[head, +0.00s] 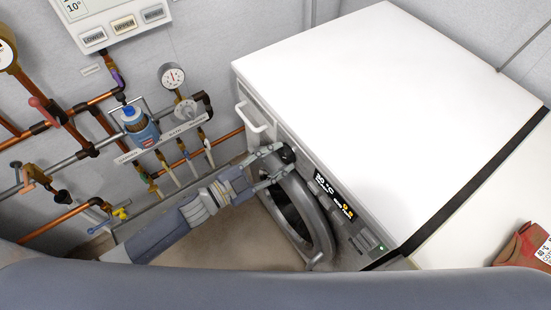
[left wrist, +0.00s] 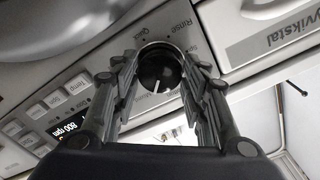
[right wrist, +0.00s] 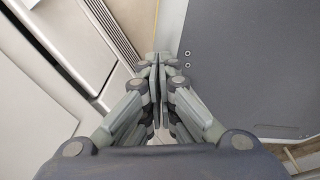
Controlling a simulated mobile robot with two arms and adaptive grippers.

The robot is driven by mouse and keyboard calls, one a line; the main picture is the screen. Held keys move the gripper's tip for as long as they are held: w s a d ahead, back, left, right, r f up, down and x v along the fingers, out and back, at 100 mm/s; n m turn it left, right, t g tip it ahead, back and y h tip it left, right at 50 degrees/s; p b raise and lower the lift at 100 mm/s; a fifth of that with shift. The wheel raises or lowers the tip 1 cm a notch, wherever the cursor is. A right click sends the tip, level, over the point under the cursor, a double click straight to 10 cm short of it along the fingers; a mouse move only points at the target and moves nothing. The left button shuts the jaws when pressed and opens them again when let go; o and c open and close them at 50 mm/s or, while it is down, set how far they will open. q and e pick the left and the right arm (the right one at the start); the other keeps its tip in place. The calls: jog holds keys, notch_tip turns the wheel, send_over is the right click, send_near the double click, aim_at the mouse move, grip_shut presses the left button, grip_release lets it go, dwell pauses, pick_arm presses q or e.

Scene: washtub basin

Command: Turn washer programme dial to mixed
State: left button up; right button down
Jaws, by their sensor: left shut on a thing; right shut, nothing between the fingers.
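The washer (head: 370,80) is a white machine with a round, dark-glass door on its front. Its black programme dial (head: 288,153) is between the fingers of my left gripper (head: 273,166), which is shut on it. In the left wrist view the dial (left wrist: 160,69) shows a white pointer line towards the picture's bottom, slightly left. "Quick" and "Rinse" are readable beside it; other labels are partly hidden by the fingers (left wrist: 160,75). I cannot read the label at the pointer. My right gripper (right wrist: 158,62) is shut and empty, seen only in the right wrist view.
The lit display (head: 332,192) and several buttons (left wrist: 55,98) sit along the panel beside the dial. A drawer handle (head: 254,120) is on its other side. Pipes and valves (head: 140,125) line the wall at left. A red packet (head: 525,250) lies at right.

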pick_arm(q)
jog(key=o, duration=1.1)
jog(key=shift+c, duration=0.2)
jog(key=v, duration=1.2)
